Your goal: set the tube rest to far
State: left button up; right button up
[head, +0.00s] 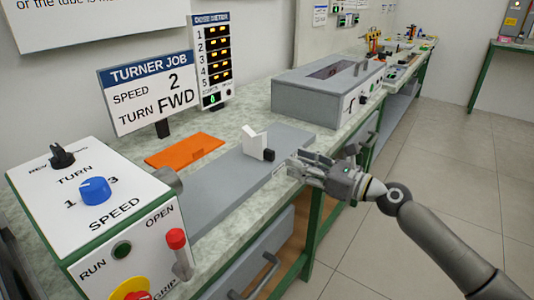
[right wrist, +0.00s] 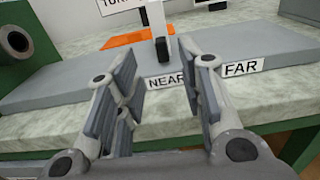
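The tube rest (head: 254,142) is a white upright block with a slanted top and a small black knob (head: 269,155) on its near side. It stands on the grey bed (head: 225,172). In the right wrist view the rest (right wrist: 156,18) and its knob (right wrist: 162,49) stand above the NEAR label (right wrist: 167,80), left of the FAR label (right wrist: 243,68). My right gripper (head: 294,165) is open and empty, at the bed's front edge, fingers pointing at the knob. In the wrist view the knob appears between the fingertips, seemingly a little beyond them. My left gripper is not in view.
The turner's control box (head: 100,205) stands at the left, with a red-tipped lever (head: 177,240). An orange plate (head: 185,150) lies behind the bed. A grey box (head: 328,90) with an open top stands further right. The bed right of the rest is clear.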

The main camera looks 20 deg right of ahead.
aim_at(274, 153)
jog(key=x, duration=0.9)
jog(key=shift+w+a, duration=0.25)
jog(key=shift+w, duration=0.1)
grip_shut()
